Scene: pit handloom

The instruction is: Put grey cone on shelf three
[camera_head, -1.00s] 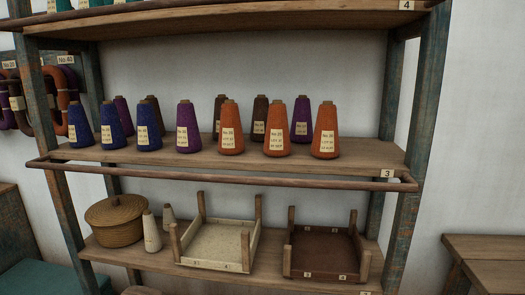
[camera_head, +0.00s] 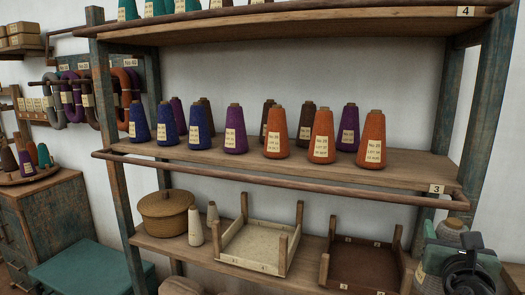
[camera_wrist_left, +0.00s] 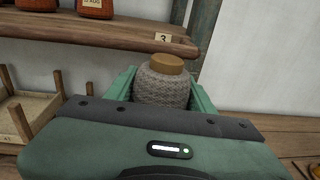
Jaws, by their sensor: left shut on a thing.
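The grey cone (camera_head: 452,232) shows at the lower right of the head view, partly hidden by my left gripper (camera_head: 456,249). In the left wrist view the cone (camera_wrist_left: 162,88) stands between the green fingers, its brown tip up. The left gripper is shut on it. Shelf three (camera_head: 405,166), marked with a 3 label, is above and to the left of the cone in the head view. In the left wrist view shelf three (camera_wrist_left: 80,33) lies beyond the cone. My right gripper is not in view.
Several orange, purple, blue and brown cones (camera_head: 322,135) stand on shelf three. A wooden rail (camera_head: 280,179) runs along its front. Shelf three has bare room right of the last orange cone (camera_head: 371,140). A right post (camera_head: 480,110) bounds it.

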